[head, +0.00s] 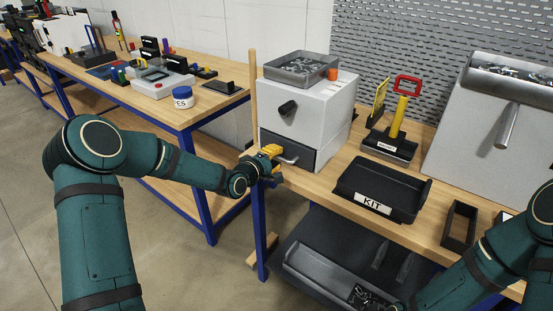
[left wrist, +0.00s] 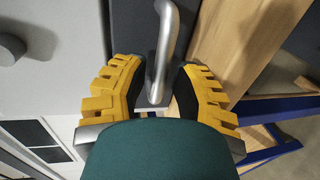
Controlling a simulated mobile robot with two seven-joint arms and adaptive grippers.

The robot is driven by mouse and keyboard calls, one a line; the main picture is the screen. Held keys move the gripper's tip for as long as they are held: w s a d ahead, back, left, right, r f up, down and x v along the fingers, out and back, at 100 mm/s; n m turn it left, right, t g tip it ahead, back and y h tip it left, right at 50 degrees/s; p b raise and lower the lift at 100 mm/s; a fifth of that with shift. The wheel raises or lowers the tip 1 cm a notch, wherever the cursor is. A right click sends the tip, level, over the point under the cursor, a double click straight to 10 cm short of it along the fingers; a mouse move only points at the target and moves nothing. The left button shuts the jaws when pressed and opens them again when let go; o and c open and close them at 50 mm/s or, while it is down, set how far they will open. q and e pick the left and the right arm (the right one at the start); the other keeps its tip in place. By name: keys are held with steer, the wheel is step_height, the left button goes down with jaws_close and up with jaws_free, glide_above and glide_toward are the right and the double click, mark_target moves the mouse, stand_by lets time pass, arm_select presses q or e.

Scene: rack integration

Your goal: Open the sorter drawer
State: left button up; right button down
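The sorter (head: 305,113) is a white box at the back of the right workbench, with a dark knob on its front. Its dark grey drawer (head: 306,158) is low on the front and looks closed. The drawer has a silver bar handle (head: 288,159), which also shows in the left wrist view (left wrist: 164,45). My left gripper (head: 272,162) is at the handle. In the left wrist view its yellow fingers (left wrist: 157,88) stand apart, one on each side of the handle, with gaps showing. My right arm enters at lower right; its gripper is not visible.
A grey tray of parts (head: 300,68) sits on the sorter. A black KIT tray (head: 375,205) lies to the right on the bench. A wooden post (head: 253,95) stands just left of the sorter. A second bench (head: 215,117) with several items is at left.

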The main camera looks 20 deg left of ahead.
arm_select(q)
steer(key=shift+w+d+f, duration=0.1)
steer(key=shift+w+d, duration=0.05)
steer(key=shift+w, duration=0.2)
steer(key=shift+o, duration=0.4)
jaws_close()
steer(key=shift+s, duration=0.1)
steer(key=f+p+v, duration=0.2)
steer(key=f+v, duration=0.1)
steer(key=v, duration=1.2)
steer(key=shift+s, duration=0.25)
steer(key=shift+c, duration=0.4)
jaws_free()
